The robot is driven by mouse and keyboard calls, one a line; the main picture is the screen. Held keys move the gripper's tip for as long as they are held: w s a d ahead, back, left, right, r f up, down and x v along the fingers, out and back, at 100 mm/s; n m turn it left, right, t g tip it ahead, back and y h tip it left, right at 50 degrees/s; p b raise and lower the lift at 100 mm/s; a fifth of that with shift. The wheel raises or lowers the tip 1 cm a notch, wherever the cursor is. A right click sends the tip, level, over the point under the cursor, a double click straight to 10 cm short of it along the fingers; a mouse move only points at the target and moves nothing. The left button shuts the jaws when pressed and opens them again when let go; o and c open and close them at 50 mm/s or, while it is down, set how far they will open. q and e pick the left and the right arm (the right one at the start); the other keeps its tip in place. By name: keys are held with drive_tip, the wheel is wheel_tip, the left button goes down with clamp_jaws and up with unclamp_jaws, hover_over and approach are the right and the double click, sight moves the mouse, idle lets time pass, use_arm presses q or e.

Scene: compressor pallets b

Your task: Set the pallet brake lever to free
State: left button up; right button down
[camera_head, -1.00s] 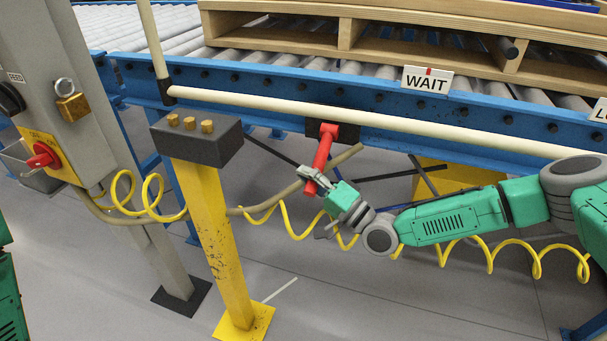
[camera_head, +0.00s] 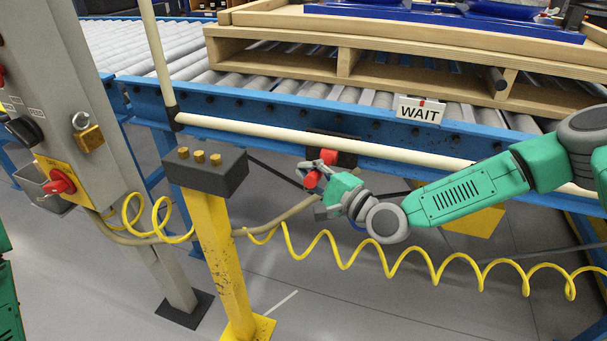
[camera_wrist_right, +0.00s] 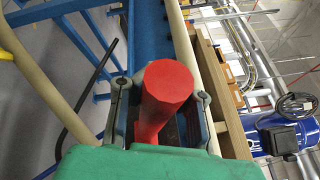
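The red brake lever (camera_head: 328,157) is mounted on a dark plate on the blue conveyor rail, below the cream bar. It now looks short and points out toward me. My right gripper (camera_head: 314,174) is around its outer end, with a finger on each side. In the right wrist view the lever's round red end (camera_wrist_right: 169,84) sits between the two grey fingers of the right gripper (camera_wrist_right: 160,98). The lever's inner end is mostly hidden there. No marking for free is readable. My left gripper is out of view; only green parts of my left arm show at the left edge.
A WAIT sign (camera_head: 420,110) hangs on the rail. A wooden pallet (camera_head: 430,72) lies on the rollers. A yellow post (camera_head: 215,255) with a dark button box (camera_head: 207,171) stands left of the lever. A yellow coiled cable (camera_head: 345,262) hangs below my right arm. A grey control cabinet (camera_head: 75,70) stands at left.

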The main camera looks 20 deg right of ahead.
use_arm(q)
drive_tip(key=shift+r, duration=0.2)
use_arm(e)
drive_tip(key=shift+w+d+r+m, duration=0.1)
drive_tip(key=shift+d+r+m, duration=0.05)
drive_tip(key=shift+r+m, duration=0.2)
drive_tip(key=c, duration=1.3)
unclamp_jaws()
drive_tip(key=shift+d+r, duration=0.1)
drive_tip(key=shift+c, duration=0.2)
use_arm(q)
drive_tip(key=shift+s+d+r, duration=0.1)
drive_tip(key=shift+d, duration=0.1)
use_arm(e)
drive_tip(key=shift+d, duration=0.1)
drive_tip(key=shift+s+d, duration=0.1)
drive_tip(key=shift+s, duration=0.15)
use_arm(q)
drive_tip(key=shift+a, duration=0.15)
use_arm(e)
drive_tip(key=v, duration=1.1)
drive_tip(key=shift+s+d, duration=0.2)
